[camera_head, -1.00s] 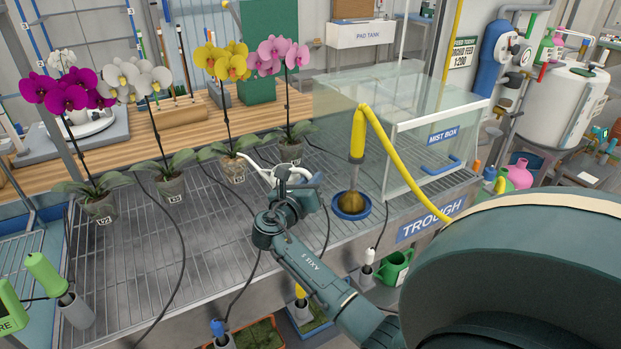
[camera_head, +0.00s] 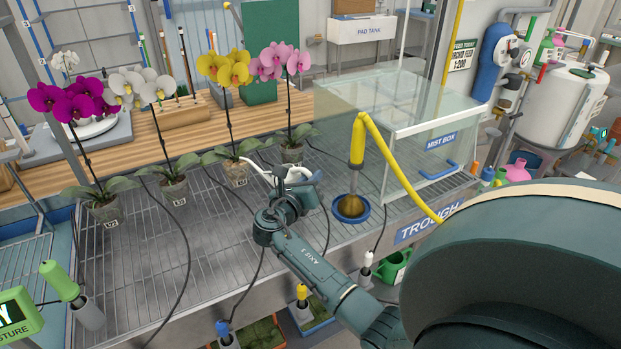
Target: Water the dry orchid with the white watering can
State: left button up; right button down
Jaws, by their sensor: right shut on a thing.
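My right gripper (camera_head: 288,200) is shut on the white watering can (camera_head: 298,174), which is mostly hidden behind the gripper. The can's thin white spout (camera_head: 256,167) points left, with its tip at the rim of the yellow orchid's pot (camera_head: 237,175); I cannot tell whether they touch. No water is visible. The yellow orchid (camera_head: 223,68) stands upright on the slatted bench between the white orchid (camera_head: 141,88) and the pink orchid (camera_head: 281,61). The magenta orchid (camera_head: 72,100) is at far left. My left gripper is not in view.
A yellow hose wand (camera_head: 357,140) stands in a blue-rimmed holder right of my gripper. The glass mist box (camera_head: 405,135) stands further right. Black cables cross the bench (camera_head: 130,265). A partly cut-off green moisture display (camera_head: 18,316) is at lower left.

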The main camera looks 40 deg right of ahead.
jog(key=shift+r, duration=0.25)
jog(key=shift+w+r+n, duration=0.25)
jog(key=shift+r+n, duration=0.15)
jog(key=shift+r, duration=0.55)
jog(key=shift+r, duration=0.2)
dwell(2.7)
notch_tip(320, 180, down, 2)
jog(key=shift+s+b, duration=0.15)
jog(key=shift+b, duration=0.6)
jog(key=shift+s+f+m+b, duration=0.15)
jog(key=shift+f+m+b, duration=0.35)
jog(key=shift+f+m, duration=0.15)
